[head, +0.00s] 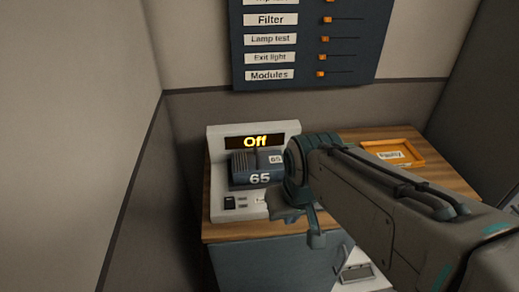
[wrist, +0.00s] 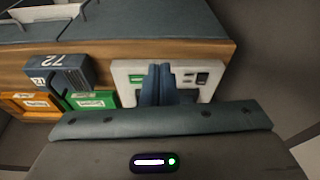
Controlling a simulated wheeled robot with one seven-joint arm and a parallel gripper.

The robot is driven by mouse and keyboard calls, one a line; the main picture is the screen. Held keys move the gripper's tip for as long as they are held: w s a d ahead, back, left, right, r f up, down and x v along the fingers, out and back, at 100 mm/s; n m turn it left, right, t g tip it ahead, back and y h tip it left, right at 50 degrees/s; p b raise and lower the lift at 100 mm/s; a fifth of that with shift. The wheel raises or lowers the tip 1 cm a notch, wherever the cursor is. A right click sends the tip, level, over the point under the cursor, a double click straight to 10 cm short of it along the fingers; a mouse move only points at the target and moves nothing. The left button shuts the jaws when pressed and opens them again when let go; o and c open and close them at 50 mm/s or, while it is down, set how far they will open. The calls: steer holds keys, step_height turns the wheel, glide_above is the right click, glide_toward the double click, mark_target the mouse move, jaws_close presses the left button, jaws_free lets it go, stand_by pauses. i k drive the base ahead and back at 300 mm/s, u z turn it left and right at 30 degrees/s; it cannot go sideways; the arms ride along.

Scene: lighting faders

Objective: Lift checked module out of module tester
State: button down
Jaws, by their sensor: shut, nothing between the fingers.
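The module tester (head: 220,205) is a pale console on the wooden counter, its display reading "Off". A blue-grey module marked 65 (head: 258,170) sits in it. My gripper (head: 315,240) hangs at the tester's right front, pointing down and apart from the module. In the wrist view my gripper (wrist: 161,70) is shut and empty, its fingers in front of the tester panel (wrist: 127,70). Module 65 is mostly hidden there behind my gripper.
An orange tray labelled "Faulty" (head: 425,157) lies on the counter (head: 370,133) at right. The wrist view shows a module marked 72 (wrist: 65,75) beside a green tray (wrist: 92,99). A wall panel with labelled sliders (head: 305,45) hangs above. A wall stands close left.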

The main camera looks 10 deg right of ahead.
mark_target(255, 167)
steer(key=u, duration=0.05)
steer(key=k, duration=1.05)
steer(key=z, duration=0.9)
steer(key=i, duration=0.6)
steer(key=u, duration=0.5)
steer(key=i, duration=0.7)
steer(key=u, duration=0.75)
